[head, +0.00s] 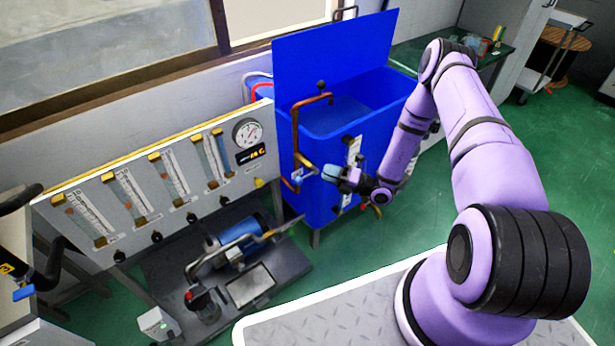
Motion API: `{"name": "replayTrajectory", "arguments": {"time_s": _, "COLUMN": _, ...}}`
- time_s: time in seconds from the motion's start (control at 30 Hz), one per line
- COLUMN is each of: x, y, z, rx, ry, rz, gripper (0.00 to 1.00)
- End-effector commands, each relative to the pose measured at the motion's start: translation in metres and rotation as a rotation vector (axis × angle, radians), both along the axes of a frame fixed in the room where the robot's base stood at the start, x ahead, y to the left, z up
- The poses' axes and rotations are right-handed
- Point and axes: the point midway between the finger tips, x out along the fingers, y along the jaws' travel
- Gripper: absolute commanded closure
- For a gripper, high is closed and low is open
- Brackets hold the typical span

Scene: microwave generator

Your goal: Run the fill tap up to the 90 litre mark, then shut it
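The blue tank (327,200) stands open-topped behind my gripper, with its lid raised at the back. A copper fill pipe (296,132) rises at the tank's left front corner and bends over the rim. A small tap with a blue handle (300,176) sits low on this pipe, with red beside it. White marked strips (352,150) show on the tank's front; their figures are too small to read, and the water level cannot be made out. My gripper (331,173) is just right of the tap, in front of the tank. Whether its fingers touch the handle or are closed is unclear.
A panel with several flow tubes (125,190) and a round gauge (247,132) stands left of the tank. A pump (238,240) sits on a dark base below it. A green bench (405,55) is behind right.

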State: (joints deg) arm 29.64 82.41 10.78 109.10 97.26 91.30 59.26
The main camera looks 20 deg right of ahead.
Motion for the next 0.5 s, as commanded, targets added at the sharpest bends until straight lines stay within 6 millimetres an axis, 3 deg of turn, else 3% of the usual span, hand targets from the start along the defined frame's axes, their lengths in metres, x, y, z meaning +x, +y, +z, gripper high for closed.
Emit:
{"name": "replayTrajectory", "arguments": {"time_s": 0.03, "x": -0.005, "y": -0.002, "z": -0.019, "rx": 0.037, "ry": 0.042, "rz": -0.039, "gripper": 0.65}}
{"name": "replayTrajectory", "arguments": {"time_s": 0.2, "x": -0.015, "y": -0.006, "z": -0.059, "rx": 0.125, "ry": 0.137, "rz": -0.142, "gripper": 0.65}}
{"name": "replayTrajectory", "arguments": {"time_s": 0.33, "x": -0.02, "y": -0.008, "z": -0.073, "rx": 0.157, "ry": 0.17, "rz": -0.181, "gripper": 0.65}}
{"name": "replayTrajectory", "arguments": {"time_s": 0.5, "x": -0.015, "y": -0.003, "z": -0.075, "rx": 0.166, "ry": 0.178, "rz": -0.189, "gripper": 0.65}}
